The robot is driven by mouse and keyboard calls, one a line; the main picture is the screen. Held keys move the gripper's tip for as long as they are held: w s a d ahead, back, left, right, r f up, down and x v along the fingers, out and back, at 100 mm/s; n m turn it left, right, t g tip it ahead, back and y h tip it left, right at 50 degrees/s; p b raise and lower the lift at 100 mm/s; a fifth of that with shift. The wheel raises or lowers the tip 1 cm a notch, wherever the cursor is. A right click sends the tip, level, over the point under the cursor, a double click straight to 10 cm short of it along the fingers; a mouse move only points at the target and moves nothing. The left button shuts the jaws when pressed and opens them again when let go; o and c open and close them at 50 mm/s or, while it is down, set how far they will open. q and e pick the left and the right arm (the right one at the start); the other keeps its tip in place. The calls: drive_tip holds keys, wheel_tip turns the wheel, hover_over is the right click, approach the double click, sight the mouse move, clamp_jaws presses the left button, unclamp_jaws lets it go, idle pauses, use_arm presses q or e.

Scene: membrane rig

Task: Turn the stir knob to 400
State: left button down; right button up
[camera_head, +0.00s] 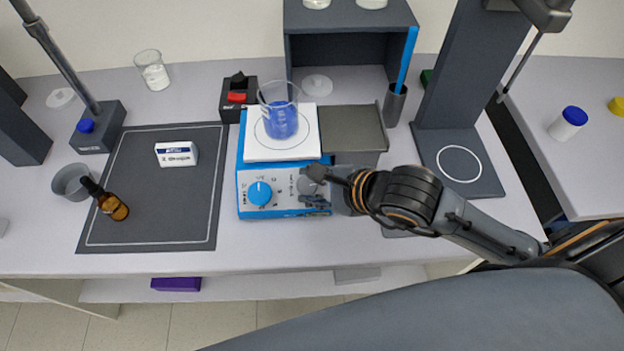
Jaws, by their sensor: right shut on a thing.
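The blue hotplate stirrer (245,214) stands at the middle of the table. Its front panel has a blue knob (260,193) on the left, with a white pointer mark, and printed scale marks around it. On the right of the panel, a grey knob (307,184) is mostly hidden by my right gripper (318,187). That gripper reaches in from the right and is shut on the grey knob. The knob's pointer and most of its scale cannot be read. A beaker with blue liquid (281,121) stands on the white top plate (254,149). My left gripper is not in view.
A dark mat (150,220) on the left holds a small white box (177,154) and a brown bottle (113,207). A stand with a round-marked base (490,187) is farther right. Table in front is clear.

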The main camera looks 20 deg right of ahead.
drive_tip(key=shift+s+f+m+t, duration=0.15)
drive_tip(key=shift+m+t, duration=0.15)
drive_tip(key=shift+m, duration=0.4)
idle(0.4)
drive_tip(key=o, duration=1.2)
drive_tip(key=shift+w+d+n, duration=0.1)
drive_tip(key=shift+w+n, duration=0.1)
drive_tip(key=shift+n, duration=0.4)
drive_tip(key=shift+w+n+g+b, duration=0.1)
drive_tip(key=shift+n+g+b, duration=0.2)
drive_tip(key=shift+n+g, duration=0.2)
